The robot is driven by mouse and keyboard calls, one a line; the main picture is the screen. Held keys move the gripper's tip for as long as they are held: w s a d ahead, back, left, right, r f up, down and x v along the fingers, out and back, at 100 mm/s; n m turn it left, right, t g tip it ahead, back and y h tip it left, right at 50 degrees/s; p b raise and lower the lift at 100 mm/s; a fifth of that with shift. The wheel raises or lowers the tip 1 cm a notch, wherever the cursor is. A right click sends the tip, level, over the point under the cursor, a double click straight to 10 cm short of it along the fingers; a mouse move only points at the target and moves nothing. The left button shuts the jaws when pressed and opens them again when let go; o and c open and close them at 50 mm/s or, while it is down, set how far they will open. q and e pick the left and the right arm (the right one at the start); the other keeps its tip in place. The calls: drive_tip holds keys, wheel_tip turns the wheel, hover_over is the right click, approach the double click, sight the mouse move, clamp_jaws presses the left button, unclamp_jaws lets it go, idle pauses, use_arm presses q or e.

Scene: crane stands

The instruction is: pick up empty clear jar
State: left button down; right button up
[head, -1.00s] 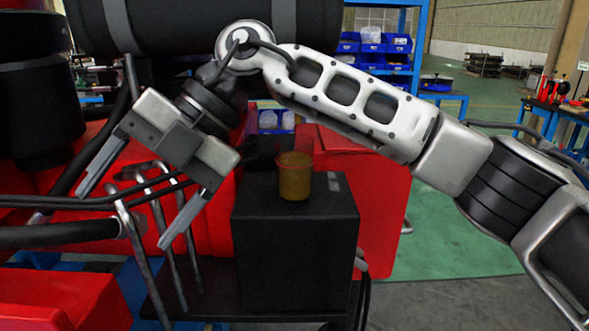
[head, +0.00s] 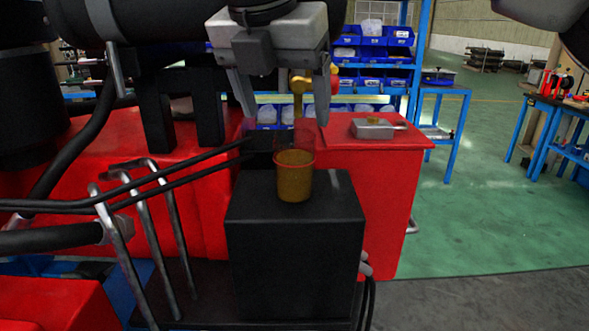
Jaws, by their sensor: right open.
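A tumbler-shaped container (head: 294,180), amber-brown with a reddish rim, stands upright on a black box (head: 293,235) in the middle of the head view. A faint see-through shape (head: 292,140) shows just above its rim. I cannot tell whether this is a separate clear jar or the upper part of the same vessel. My right gripper (head: 286,120) points down with its fingers spread and empty. Its fingertips lie either side of the see-through shape in the picture. I cannot tell the depth between them. My left gripper is not in view.
Dark rods (head: 130,186) and bent metal bars (head: 172,235) stand left of the black box. A red cabinet (head: 375,180) behind carries a small grey metal item (head: 372,128). Blue bins (head: 375,50) fill a rack at the back. Green floor (head: 480,220) is open at right.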

drive_tip(key=p, duration=0.2)
hover_over(289, 199)
drive_tip(key=f, duration=0.4)
drive_tip(key=w+f, duration=0.1)
drive_tip(key=f, duration=0.2)
drive_tip(key=shift+f, duration=0.1)
drive_tip(key=c, duration=1.3)
drive_tip(key=shift+o, duration=0.2)
